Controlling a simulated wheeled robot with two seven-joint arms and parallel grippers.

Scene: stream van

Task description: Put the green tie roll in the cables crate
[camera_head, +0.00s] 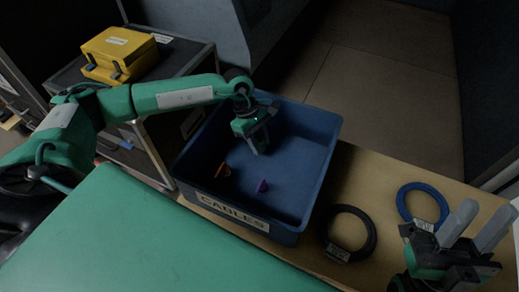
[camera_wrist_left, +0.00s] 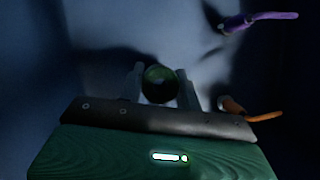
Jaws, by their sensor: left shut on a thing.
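The blue cables crate (camera_head: 318,190) stands on the wooden bench with its "CABLES" label at the front. My left gripper (camera_head: 259,148) reaches down inside the crate, toward its back left part. In the left wrist view my left gripper (camera_wrist_left: 160,88) is shut on the round, dark green tie roll (camera_wrist_left: 160,84), held between the two fingers. The roll is hidden in the head view. I cannot tell whether it touches the crate floor. My right gripper (camera_head: 472,226) is at the lower right, its fingers spread apart, with nothing between them.
A black cable coil (camera_head: 370,236) and a blue coil (camera_head: 402,206) lie on the bench (camera_head: 385,176) to the right. A yellow case (camera_head: 118,52) sits on a cabinet at the back left.

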